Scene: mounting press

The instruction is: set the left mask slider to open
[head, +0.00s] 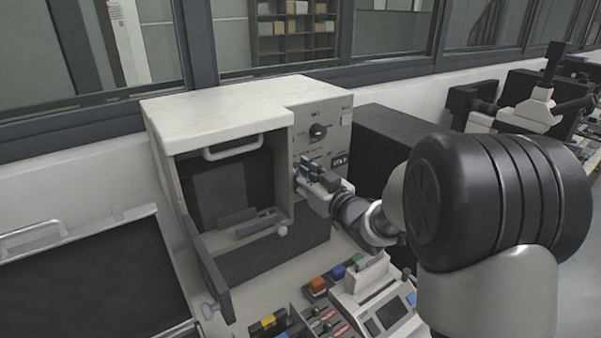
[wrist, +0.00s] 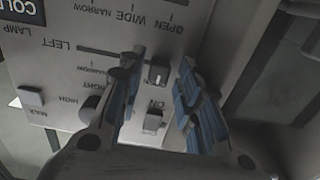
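The control panel (head: 324,130) is on the front of the beige machine, and it shows upside down in the wrist view. There, the slider track marked LEFT (wrist: 98,50) runs rightward behind one finger. My gripper (wrist: 160,80) is open, one blue-padded finger on each side of the knob, with gaps visible. In the head view my gripper (head: 312,172) is at the panel.
Close by are the ON switch (wrist: 152,122), a round knob (wrist: 90,108) and a lamp knob (wrist: 30,96). The machine's open chamber (head: 225,190) is left of the panel. A console with coloured buttons (head: 318,285) stands below.

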